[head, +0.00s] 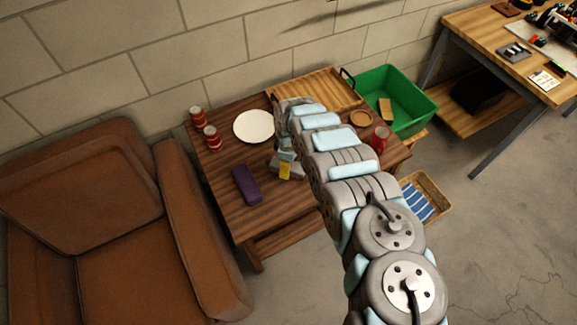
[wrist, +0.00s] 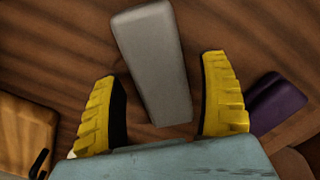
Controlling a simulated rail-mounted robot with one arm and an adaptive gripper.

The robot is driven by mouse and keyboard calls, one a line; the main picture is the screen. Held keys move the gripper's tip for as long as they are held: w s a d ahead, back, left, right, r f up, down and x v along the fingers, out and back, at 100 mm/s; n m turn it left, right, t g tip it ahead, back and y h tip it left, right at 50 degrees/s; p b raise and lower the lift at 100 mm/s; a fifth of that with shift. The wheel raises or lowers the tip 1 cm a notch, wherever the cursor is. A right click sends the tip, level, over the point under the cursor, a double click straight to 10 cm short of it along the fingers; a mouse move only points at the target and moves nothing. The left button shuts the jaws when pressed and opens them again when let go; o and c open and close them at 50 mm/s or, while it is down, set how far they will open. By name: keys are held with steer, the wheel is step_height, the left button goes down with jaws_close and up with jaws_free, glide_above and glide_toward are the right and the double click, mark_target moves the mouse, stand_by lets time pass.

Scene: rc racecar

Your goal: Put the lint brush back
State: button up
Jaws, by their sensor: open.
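I cannot tell for sure which object is the lint brush. A grey, oblong block (wrist: 152,62) lies on the wooden table (head: 222,168) and tapers slightly in the wrist view. My gripper (wrist: 160,68) is open above it, with one yellow finger on each side and a gap to each. In the head view my gripper (head: 285,171) partly covers the grey block (head: 293,172). A purple oblong object (head: 245,185) lies to its left on the table. It also shows in the wrist view (wrist: 276,103), beyond the right finger.
Red cans (head: 212,138) and a white plate (head: 254,126) stand on the table. A wooden tray (head: 330,88) is at its back, another can (head: 379,138) at right. A green bin (head: 404,92) and a basket (head: 432,183) are beyond. An armchair (head: 90,205) is left.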

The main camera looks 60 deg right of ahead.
step_height(320, 180, up, 10)
stand_by(0.9)
steer(key=shift+r, duration=0.1)
stand_by(0.4)
steer(key=shift+s, duration=0.1)
